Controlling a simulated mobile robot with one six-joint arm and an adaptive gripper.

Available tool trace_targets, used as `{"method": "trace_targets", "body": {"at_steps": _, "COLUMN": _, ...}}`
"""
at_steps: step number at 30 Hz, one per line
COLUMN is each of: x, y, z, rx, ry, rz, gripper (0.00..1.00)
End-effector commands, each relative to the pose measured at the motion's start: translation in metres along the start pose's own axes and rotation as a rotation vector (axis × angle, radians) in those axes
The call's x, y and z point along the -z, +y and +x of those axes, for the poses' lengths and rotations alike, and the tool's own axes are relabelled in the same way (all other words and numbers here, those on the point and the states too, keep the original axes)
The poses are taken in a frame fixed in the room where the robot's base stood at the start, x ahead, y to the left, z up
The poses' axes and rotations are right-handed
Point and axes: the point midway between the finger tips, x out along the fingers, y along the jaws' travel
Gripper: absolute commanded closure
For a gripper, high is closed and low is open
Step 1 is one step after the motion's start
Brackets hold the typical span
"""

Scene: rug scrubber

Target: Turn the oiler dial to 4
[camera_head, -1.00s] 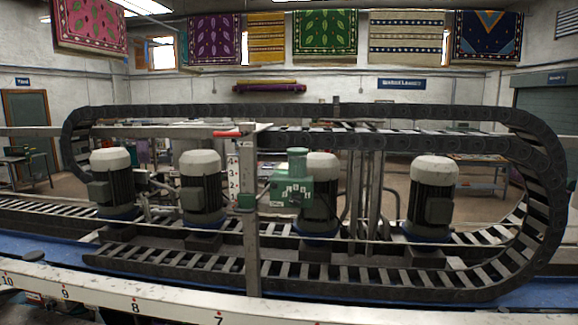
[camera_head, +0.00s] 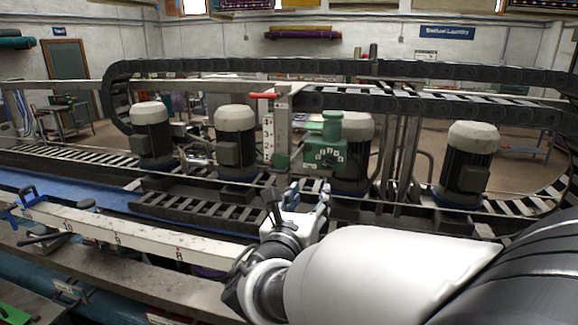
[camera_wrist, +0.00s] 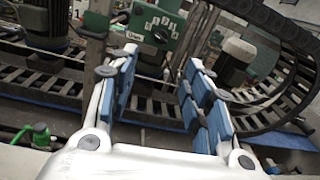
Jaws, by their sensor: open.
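The oiler is a green box (camera_head: 324,136) mounted beside the upright post, left of the third motor. Its face carries a dial (camera_head: 326,157) with numbered marks around it. In the wrist view the dial (camera_wrist: 160,36) is a dark knob under an arc of number plates; which number it points at is too small to tell. My gripper (camera_head: 309,190) is below and in front of the oiler, apart from it. In the wrist view my gripper (camera_wrist: 162,82) is open and empty, its blue-padded fingers spread on either side below the dial.
Motors (camera_head: 236,140) stand on both sides. A white numbered rail (camera_head: 120,232) with blue clamps crosses in front. A dark cable chain (camera_head: 450,72) arches above.

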Motion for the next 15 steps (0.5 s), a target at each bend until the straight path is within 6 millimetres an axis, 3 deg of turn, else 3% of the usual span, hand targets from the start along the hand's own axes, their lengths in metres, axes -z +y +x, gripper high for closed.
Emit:
{"method": "trace_targets", "body": {"at_steps": 5, "x": -0.001, "y": -0.001, "z": 0.027, "rx": 0.003, "ry": -0.001, "rz": -0.002, "gripper": 0.55}}
{"method": "trace_targets", "body": {"at_steps": 15, "x": -0.002, "y": -0.002, "z": 0.102, "rx": 0.004, "ry": 0.000, "rz": 0.001, "gripper": 0.55}}
